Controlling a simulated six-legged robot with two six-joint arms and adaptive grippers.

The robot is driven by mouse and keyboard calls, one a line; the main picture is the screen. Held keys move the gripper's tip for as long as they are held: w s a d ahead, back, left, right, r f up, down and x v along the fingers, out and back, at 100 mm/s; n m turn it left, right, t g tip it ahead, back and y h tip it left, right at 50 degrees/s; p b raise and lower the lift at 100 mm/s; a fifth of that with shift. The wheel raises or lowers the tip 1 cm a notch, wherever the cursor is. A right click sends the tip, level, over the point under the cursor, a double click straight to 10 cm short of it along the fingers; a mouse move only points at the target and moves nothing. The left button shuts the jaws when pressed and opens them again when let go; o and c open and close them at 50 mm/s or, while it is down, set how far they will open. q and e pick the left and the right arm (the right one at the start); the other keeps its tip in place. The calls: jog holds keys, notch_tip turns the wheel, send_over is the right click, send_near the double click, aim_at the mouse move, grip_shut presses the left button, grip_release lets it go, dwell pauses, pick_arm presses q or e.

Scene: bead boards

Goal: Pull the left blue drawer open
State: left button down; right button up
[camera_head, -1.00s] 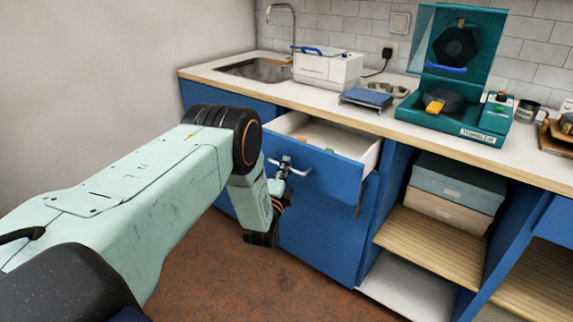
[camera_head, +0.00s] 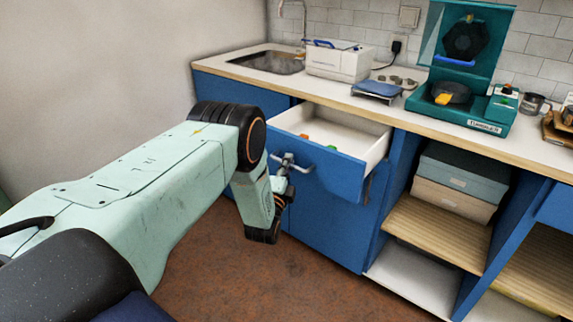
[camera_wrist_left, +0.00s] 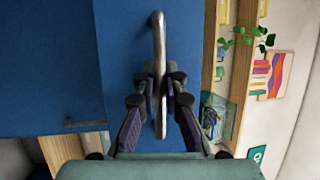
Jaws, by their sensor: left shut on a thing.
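The left blue drawer (camera_head: 330,174) stands pulled out from under the counter in the head view, and its white inside (camera_head: 350,132) shows with a few small coloured items in it. Its metal handle (camera_head: 293,162) is on the blue front. My left gripper (camera_head: 285,172) is at that handle, partly hidden by its own wrist. In the left wrist view the fingers (camera_wrist_left: 161,88) are shut on the handle bar (camera_wrist_left: 158,45), one on each side, against the blue drawer front (camera_wrist_left: 125,50). My right gripper is not in view.
The counter (camera_head: 420,112) holds a white box (camera_head: 338,62), a blue scale-like device (camera_head: 377,89) and a teal tumbler machine (camera_head: 470,100). Open shelves (camera_head: 440,230) with two stacked boxes (camera_head: 458,180) are right of the drawer. The brown floor (camera_head: 250,280) in front is clear.

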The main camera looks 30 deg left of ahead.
pick_arm(q)
jog(key=c, duration=1.4)
grip_release()
jog(key=shift+w, duration=0.1)
jog(key=v, duration=1.2)
